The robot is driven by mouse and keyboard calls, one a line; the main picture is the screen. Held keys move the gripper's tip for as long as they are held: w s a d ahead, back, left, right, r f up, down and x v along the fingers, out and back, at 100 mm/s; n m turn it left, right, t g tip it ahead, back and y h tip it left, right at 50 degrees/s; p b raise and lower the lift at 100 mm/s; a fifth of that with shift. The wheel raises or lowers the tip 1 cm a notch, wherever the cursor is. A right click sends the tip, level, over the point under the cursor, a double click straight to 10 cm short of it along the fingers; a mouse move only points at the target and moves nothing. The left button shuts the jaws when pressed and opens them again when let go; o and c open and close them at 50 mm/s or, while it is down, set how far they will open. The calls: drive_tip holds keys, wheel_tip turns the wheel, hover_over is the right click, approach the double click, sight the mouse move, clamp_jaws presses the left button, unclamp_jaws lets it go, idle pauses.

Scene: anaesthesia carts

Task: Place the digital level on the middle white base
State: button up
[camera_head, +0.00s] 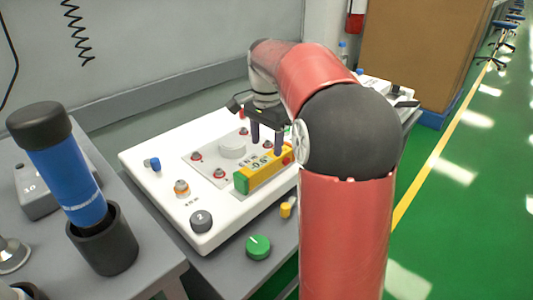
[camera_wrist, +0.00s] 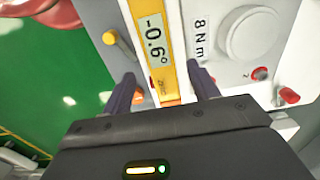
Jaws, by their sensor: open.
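The digital level (camera_head: 257,170) is a yellow bar with a green end and a small display. It lies near the right front edge of the white base (camera_head: 150,185). In the wrist view the level (camera_wrist: 154,45) runs between the two dark fingers of my gripper (camera_wrist: 163,87), with its display readable. My gripper (camera_head: 266,137) is open, pointing down over the level, one finger on each side. A gap shows between each finger and the level. I cannot tell how far the fingertips reach down beside it.
The base carries a grey knob (camera_head: 201,221), a blue knob (camera_head: 155,164) and a round white dial (camera_head: 232,147). A green knob (camera_head: 258,247) and a yellow knob (camera_head: 287,209) are in front. A blue cylinder (camera_head: 67,180) stands in a black cup (camera_head: 104,241) at left.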

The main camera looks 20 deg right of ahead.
sight(266, 159)
wheel_tip(266, 159, up, 5)
drive_tip(key=s+a+n+t, duration=0.2)
drive_tip(key=s+a+n, duration=0.45)
drive_tip(key=s, duration=0.45)
drive_tip(key=s+a+f+n+t, duration=0.1)
drive_tip(key=s+a+f+n, duration=0.1)
drive_tip(key=s, duration=0.4)
drive_tip(key=s+a+f+n+t, duration=0.2)
drive_tip(key=s+f+n, duration=0.3)
drive_tip(key=s, duration=0.2)
drive_tip(key=shift+s+f+t+p, duration=0.15)
drive_tip(key=shift+f+t+p, duration=0.05)
drive_tip(key=shift+t+p, duration=0.15)
